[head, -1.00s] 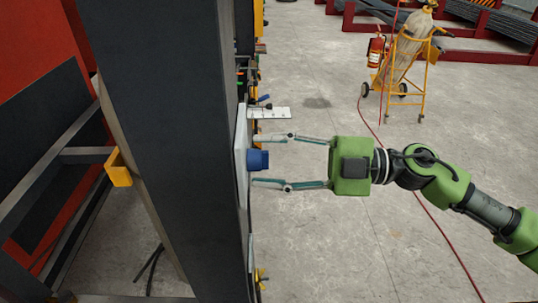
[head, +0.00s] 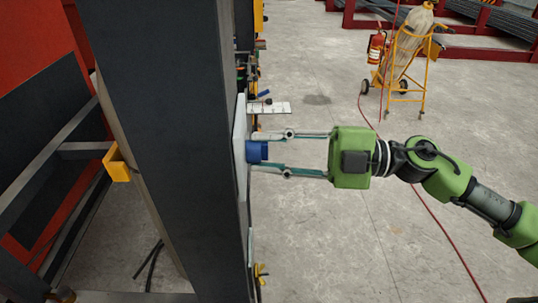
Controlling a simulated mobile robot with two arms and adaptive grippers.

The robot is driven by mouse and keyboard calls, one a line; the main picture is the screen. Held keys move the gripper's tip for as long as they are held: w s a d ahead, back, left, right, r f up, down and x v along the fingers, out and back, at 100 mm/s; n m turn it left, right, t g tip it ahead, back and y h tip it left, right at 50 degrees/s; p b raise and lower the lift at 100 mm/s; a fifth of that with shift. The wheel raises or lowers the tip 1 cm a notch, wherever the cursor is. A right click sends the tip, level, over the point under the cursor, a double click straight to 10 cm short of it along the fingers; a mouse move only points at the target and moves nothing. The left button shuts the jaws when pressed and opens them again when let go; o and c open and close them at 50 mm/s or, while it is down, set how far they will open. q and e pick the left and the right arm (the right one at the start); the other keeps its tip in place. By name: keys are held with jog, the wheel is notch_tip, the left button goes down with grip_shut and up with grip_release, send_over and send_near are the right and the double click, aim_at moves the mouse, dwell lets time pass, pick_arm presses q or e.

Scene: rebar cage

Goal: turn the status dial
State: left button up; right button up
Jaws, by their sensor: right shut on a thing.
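The status dial is a blue knob (head: 256,151) standing out to the right from a white plate (head: 240,150) on the side of a dark upright post. My right gripper (head: 257,151) comes in from the right, level, with its long thin fingers reaching the plate. One finger lies above the knob and one below, and the gripper is shut on the knob. The dial's face and any markings are hidden, since the plate is seen nearly edge-on. My left gripper is not in view.
A dark post (head: 165,140) fills the left middle. A white bracket with holes (head: 268,108) juts out just above the knob. A cylinder cart (head: 407,60) stands at the back right; the floor between is open.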

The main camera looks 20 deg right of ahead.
jog(key=shift+f+n+g+y+b, duration=0.15)
jog(key=shift+n+y+b, duration=0.15)
jog(key=shift+n+b, duration=2.55)
jog(key=shift+n+g+y+b, duration=0.15)
jog(key=shift+n+y+b, duration=0.15)
jog(key=shift+n+b, duration=2.5)
jog(key=o, duration=1.1)
jog(key=shift+d, duration=0.15)
jog(key=v, duration=1.1)
jog(key=shift+d, duration=0.3)
